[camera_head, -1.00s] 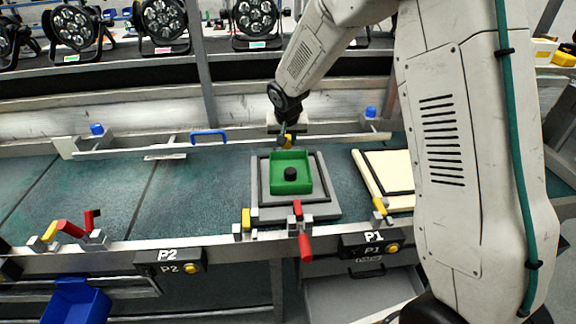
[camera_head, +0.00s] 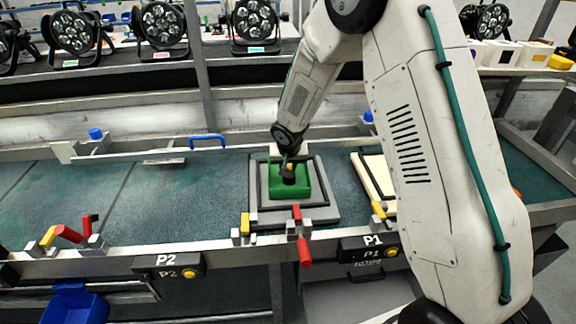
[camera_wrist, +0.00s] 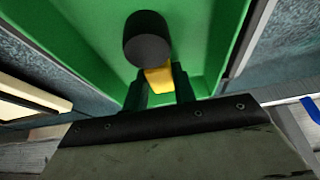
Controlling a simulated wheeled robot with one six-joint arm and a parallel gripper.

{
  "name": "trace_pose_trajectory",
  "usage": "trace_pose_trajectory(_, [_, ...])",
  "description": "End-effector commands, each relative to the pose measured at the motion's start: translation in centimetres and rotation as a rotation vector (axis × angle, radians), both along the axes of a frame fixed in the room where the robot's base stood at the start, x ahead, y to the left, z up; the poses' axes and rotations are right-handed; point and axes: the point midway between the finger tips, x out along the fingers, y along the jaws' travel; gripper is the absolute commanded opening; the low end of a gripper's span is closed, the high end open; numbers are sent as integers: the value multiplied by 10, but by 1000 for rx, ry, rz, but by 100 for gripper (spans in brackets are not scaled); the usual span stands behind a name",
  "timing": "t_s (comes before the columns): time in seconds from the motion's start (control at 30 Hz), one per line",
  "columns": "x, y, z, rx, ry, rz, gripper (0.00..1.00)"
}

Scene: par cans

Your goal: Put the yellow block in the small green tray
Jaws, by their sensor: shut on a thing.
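The yellow block (camera_wrist: 158,78) is between the two dark fingers of my gripper (camera_wrist: 160,85) in the wrist view. In the head view my gripper (camera_head: 288,166) is shut on it and sits over the small green tray (camera_head: 290,190). The tray's green floor and walls (camera_wrist: 75,35) fill much of the wrist view. A black cylinder (camera_wrist: 147,38) stands in the tray right by the block; I cannot tell whether they touch. I cannot tell whether the block touches the tray floor.
The tray sits on a grey fixture plate (camera_head: 265,208) on the green conveyor belt (camera_head: 185,195). Red and yellow clamps (camera_head: 299,215) stand at its front edge. A cream plate (camera_head: 372,178) lies to the right, partly behind my arm. The belt to the left is clear.

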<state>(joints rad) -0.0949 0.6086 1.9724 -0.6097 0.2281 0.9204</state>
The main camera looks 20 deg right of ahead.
Motion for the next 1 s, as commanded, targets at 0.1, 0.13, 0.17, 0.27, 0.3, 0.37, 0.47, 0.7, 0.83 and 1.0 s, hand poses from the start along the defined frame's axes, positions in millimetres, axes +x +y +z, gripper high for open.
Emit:
trace_pose_trajectory(0.1, [0, 0, -1, 0, 0, 0, 48])
trace_pose_trajectory(0.13, [0, 0, -1, 0, 0, 0, 48])
trace_pose_trajectory(0.17, [0, 0, -1, 0, 0, 0, 48])
trace_pose_trajectory(0.27, [0, 0, -1, 0, 0, 0, 48])
trace_pose_trajectory(0.3, [0, 0, -1, 0, 0, 0, 48])
trace_pose_trajectory(0.37, [0, 0, -1, 0, 0, 0, 48])
trace_pose_trajectory(0.47, [0, 0, 4, -1, -1, 1, 48])
trace_pose_trajectory(0.7, [-15, 4, 42, 1, -4, 1, 48])
trace_pose_trajectory(0.83, [-26, 7, 69, 1, -4, 1, 48])
trace_pose_trajectory(1.0, [-37, 10, 96, 0, -2, 0, 48])
